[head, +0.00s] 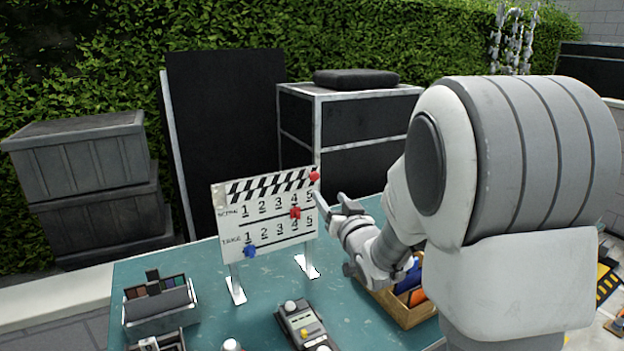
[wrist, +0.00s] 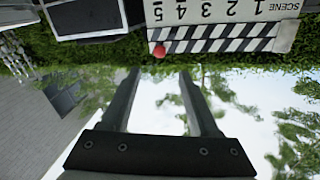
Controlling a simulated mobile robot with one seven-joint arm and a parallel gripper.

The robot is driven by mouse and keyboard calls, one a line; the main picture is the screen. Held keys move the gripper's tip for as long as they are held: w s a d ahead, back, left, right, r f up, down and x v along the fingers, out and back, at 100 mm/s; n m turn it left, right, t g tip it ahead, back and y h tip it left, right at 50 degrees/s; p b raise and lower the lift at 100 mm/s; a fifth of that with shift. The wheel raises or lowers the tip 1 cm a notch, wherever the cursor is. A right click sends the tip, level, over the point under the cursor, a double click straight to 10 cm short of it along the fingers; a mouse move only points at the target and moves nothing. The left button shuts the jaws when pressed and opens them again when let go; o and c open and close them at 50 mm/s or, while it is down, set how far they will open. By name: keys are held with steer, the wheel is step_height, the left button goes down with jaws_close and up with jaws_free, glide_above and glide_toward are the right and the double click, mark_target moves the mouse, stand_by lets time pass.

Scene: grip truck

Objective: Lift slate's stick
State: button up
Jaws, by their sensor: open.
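The white slate (head: 268,218) stands upright on two white feet on the teal table. Its black-and-white striped stick (head: 270,186) lies along the top edge, with a red knob (head: 314,176) at the right end. A red marker (head: 295,213) and a blue marker (head: 250,252) sit on the numbered rows. My gripper (head: 332,202) is open and empty, just right of the slate and a little below the knob in the picture. In the upside-down wrist view the knob (wrist: 159,51) shows just past the gap between my fingertips (wrist: 159,73), apart from them.
A wooden box (head: 408,312) with coloured items stands under my arm. A grey device (head: 305,325) and a grey organiser (head: 160,305) are on the table. Black cases (head: 355,130), a dark panel (head: 225,130) and grey crates (head: 85,185) stand behind.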

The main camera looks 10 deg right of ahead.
mark_target(316, 179)
steer(key=w, duration=0.3)
steer(key=w+p, duration=0.1)
steer(key=w, duration=0.3)
steer(key=w+a, duration=0.1)
steer(key=w, duration=0.2)
steer(key=shift+w+a, duration=0.1)
steer(key=shift+w, duration=0.3)
jaws_close()
stand_by(0.9)
